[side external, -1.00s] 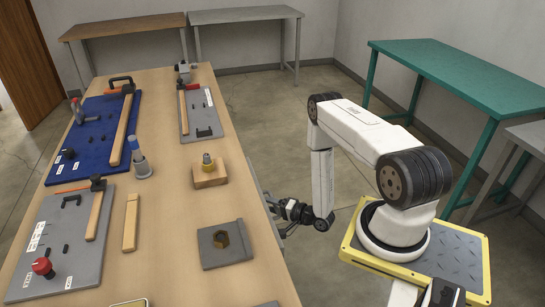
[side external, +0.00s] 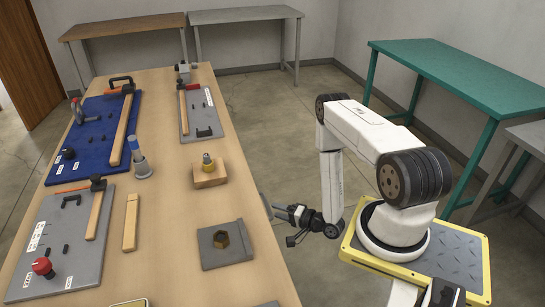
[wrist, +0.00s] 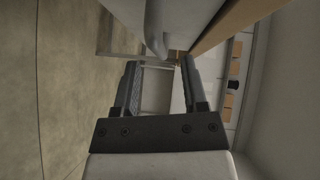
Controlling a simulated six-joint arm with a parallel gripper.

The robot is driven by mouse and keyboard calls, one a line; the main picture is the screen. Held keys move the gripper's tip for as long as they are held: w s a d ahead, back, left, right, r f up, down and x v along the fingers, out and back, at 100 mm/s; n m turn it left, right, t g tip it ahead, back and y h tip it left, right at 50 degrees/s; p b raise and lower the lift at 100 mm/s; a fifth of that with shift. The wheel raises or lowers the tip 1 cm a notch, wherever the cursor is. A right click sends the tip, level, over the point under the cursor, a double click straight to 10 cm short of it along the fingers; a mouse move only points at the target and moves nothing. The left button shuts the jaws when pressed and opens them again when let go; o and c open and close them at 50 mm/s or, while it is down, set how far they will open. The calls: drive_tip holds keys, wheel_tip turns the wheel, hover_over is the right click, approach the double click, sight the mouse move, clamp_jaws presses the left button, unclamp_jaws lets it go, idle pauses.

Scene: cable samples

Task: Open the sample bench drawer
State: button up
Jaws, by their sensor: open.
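My gripper (side external: 277,211) is beside the bench's right edge in the side external view, fingers toward the bench. In the wrist view my gripper (wrist: 159,64) is open, with two dark fingers apart and nothing held between them. A pale grey panel (wrist: 185,14), which looks like the drawer front, lies beyond the fingertips under the wooden bench top. A rounded pale bar (wrist: 155,30), possibly its handle, stands out from it, apart from the fingers. In the side external view only a small grey piece (side external: 266,205) shows at the bench edge; the rest is hidden under the top.
A teal table (side external: 460,75) stands behind my arm. The floor (side external: 290,140) between them is clear.

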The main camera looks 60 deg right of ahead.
drive_tip(key=n+g, duration=0.1)
drive_tip(key=n, duration=0.1)
drive_tip(key=w+d+r+n+g, duration=0.1)
drive_tip(key=n, duration=0.1)
drive_tip(key=d+r+n+g, duration=0.1)
drive_tip(key=g, duration=0.1)
drive_tip(key=shift+w+r+n, duration=0.2)
drive_tip(key=shift+w+n, duration=0.2)
wheel_tip(320, 180, up, 12)
drive_tip(key=f+n+g+h, duration=0.1)
drive_tip(key=n+g, duration=0.6)
hover_over(266, 201)
drive_tip(key=s+a, duration=0.3)
drive_tip(key=s+a+r+n+g, duration=0.2)
drive_tip(key=s+a+r+n, duration=0.1)
drive_tip(key=a+r, duration=0.8)
drive_tip(key=shift+s+a+y, duration=0.15)
drive_tip(key=shift+s+y, duration=0.25)
drive_tip(key=shift+s, duration=0.05)
idle(0.6)
drive_tip(key=shift+r, duration=0.1)
